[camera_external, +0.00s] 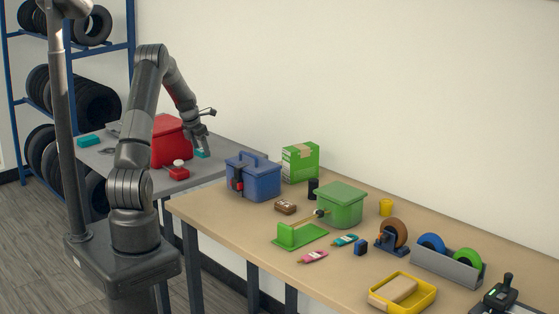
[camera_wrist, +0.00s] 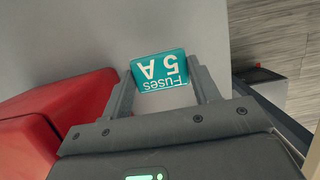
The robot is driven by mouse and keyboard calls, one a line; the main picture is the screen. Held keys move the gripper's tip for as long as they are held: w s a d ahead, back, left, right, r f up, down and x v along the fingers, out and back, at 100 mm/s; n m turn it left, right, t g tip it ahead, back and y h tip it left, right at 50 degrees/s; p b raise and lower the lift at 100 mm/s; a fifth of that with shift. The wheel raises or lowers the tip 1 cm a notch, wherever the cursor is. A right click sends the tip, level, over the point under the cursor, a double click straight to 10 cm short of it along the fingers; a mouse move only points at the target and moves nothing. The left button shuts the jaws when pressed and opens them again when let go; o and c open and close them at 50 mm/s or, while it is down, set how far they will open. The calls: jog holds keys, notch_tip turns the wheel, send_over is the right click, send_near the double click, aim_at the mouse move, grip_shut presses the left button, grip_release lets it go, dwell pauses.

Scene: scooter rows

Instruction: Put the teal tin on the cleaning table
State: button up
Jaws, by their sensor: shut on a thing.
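My gripper (camera_external: 201,140) is low over the right part of the grey table (camera_external: 185,184), just right of a red container (camera_external: 168,142). It is shut on the teal tin (camera_external: 203,154). In the wrist view the tin (camera_wrist: 160,72) sits between the two fingers (camera_wrist: 163,92), with its label reading "Fuses 5 A" upside down. I cannot tell whether the tin touches the tabletop. No sign marks either table as the cleaning table.
A red-and-white item (camera_external: 179,170) and another teal object (camera_external: 89,141) are on the grey table. A wooden table (camera_external: 237,220) adjoins it, with a blue toolbox (camera_external: 253,178), a green box (camera_external: 340,205) and several other items. A tyre rack (camera_external: 131,50) stands behind.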

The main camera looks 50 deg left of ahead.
aim_at(200, 151)
jog(key=shift+f, duration=1.65)
jog(key=shift+f, duration=0.2)
jog(key=o, duration=1)
jog(key=shift+r, duration=0.1)
jog(key=v, duration=1.2)
jog(key=shift+r, duration=0.1)
